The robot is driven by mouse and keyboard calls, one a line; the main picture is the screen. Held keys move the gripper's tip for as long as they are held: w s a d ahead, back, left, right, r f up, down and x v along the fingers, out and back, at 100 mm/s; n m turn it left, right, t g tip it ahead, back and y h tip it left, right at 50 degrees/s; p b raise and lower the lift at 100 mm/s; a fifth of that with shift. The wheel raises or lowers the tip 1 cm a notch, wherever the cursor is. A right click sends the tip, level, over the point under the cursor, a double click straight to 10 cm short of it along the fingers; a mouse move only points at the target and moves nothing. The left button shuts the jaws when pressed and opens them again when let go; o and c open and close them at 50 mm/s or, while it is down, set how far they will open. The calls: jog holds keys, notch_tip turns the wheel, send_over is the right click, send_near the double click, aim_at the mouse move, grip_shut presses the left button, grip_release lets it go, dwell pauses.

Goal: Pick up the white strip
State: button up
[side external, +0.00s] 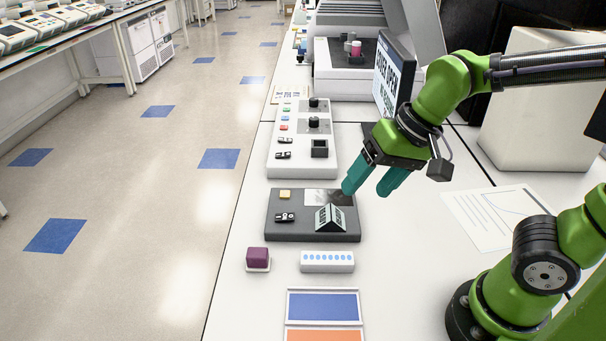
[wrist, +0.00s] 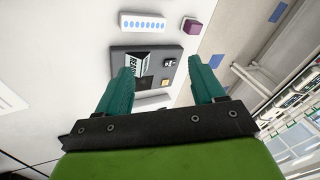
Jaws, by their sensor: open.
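The white strip (side external: 327,261) is a small white block with a row of several blue dots on top. It lies flat on the white bench, in front of the dark grey device. It also shows in the wrist view (wrist: 144,23), near the top. My gripper (side external: 367,190) has two teal fingers and is open and empty. It hangs above the bench, beside and above the right rear of the grey device, apart from the strip. In the wrist view the gripper (wrist: 165,82) has its fingers spread, with the grey device beyond them.
The dark grey device (side external: 290,236) with a small tilted display stands behind the strip. A purple cube (side external: 257,257) on a white base sits left of the strip. A blue and orange panel (side external: 323,307) lies in front. A long control panel (side external: 302,160) stands farther back.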

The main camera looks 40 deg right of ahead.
aim_at(327, 257)
jog(key=w+a+f+m+g+h, duration=0.1)
jog(key=w+a+f+m+g, duration=0.15)
jog(key=m, duration=0.85)
jog(key=w+a+f+m+g+h, duration=0.1)
jog(key=w+f+m+g+h, duration=0.15)
jog(key=m, duration=0.85)
jog(key=shift+t+y, duration=0.35)
jog(key=shift+t, duration=0.15)
jog(key=f, duration=1.6)
jog(key=shift+w+d+f, duration=0.1)
jog(key=shift+w+d, duration=0.15)
jog(key=shift+w, duration=0.1)
jog(key=shift+c, duration=0.5)
